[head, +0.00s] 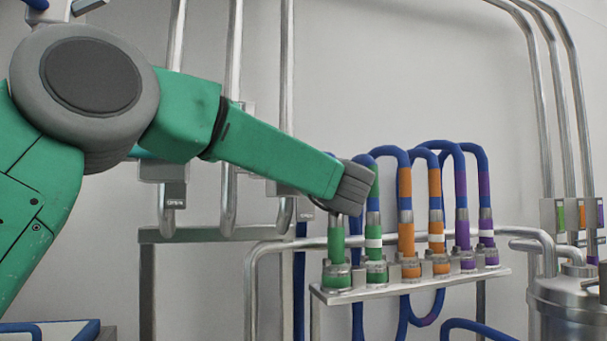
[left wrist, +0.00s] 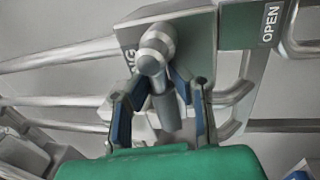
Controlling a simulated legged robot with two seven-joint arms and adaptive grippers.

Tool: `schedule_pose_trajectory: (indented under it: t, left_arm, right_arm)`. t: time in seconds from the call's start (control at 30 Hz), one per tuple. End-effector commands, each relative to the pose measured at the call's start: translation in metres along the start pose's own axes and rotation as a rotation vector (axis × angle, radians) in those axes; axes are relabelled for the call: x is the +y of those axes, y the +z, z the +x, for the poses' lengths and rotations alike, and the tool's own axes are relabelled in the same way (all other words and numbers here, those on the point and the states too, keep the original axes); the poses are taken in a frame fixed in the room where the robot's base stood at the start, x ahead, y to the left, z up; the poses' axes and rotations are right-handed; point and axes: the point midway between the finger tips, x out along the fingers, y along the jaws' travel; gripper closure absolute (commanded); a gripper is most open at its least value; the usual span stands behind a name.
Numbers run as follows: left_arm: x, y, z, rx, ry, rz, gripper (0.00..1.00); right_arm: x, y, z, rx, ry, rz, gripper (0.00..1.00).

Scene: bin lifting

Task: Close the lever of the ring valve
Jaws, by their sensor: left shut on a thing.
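In the left wrist view, the ring valve's grey plate (left wrist: 193,32) carries a partly hidden label ending in "NG". A round metal hub stands out from the plate, and the silver lever (left wrist: 167,108) extends from it between my fingers. My left gripper (left wrist: 165,90) has dark fingers with blue pads and is shut on the lever, one finger on each side. In the head view, my green left arm covers much of the valve area, and I cannot make out the fingers or the held lever. My right gripper is in neither view.
In the head view, a rack (head: 410,287) holds several hoses with green, orange and purple bands, close to the far end of my arm. Metal pipes (head: 235,60) run up the wall. A metal vessel (head: 562,300) stands at the right.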

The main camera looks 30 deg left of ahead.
Motion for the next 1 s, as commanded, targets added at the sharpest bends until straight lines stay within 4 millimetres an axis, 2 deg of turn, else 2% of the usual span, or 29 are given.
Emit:
schedule_pose_trajectory:
  t: [0.03,0.5,0.53,0.57,0.6,0.87,1.0]
  left_arm:
    - [-0.0076,0.0008,-0.0006,-0.002,-0.012,0.018,1.0]
    - [-0.008,0.0011,-0.0008,-0.005,-0.012,0.029,1.0]
    - [-0.008,0.0011,-0.0009,-0.005,-0.012,0.029,0.75]
    - [-0.0077,0.0011,-0.0009,-0.005,-0.012,0.029,0.64]
    - [-0.007,0.0011,-0.0008,-0.005,-0.01,0.028,0.58]
    - [-0.0025,0.0,-0.0009,-0.004,-0.004,0.022,0.58]
    - [-0.0015,0.0006,-0.0079,-0.006,-0.003,0.02,0.58]
  right_arm:
    - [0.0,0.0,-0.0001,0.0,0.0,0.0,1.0]
    - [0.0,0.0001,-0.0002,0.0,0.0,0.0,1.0]
    - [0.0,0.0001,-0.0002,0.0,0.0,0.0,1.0]
    - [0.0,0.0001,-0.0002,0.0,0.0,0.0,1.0]
    - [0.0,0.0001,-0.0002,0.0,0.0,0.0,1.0]
    - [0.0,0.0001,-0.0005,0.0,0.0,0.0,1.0]
    - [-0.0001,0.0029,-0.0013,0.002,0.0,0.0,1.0]
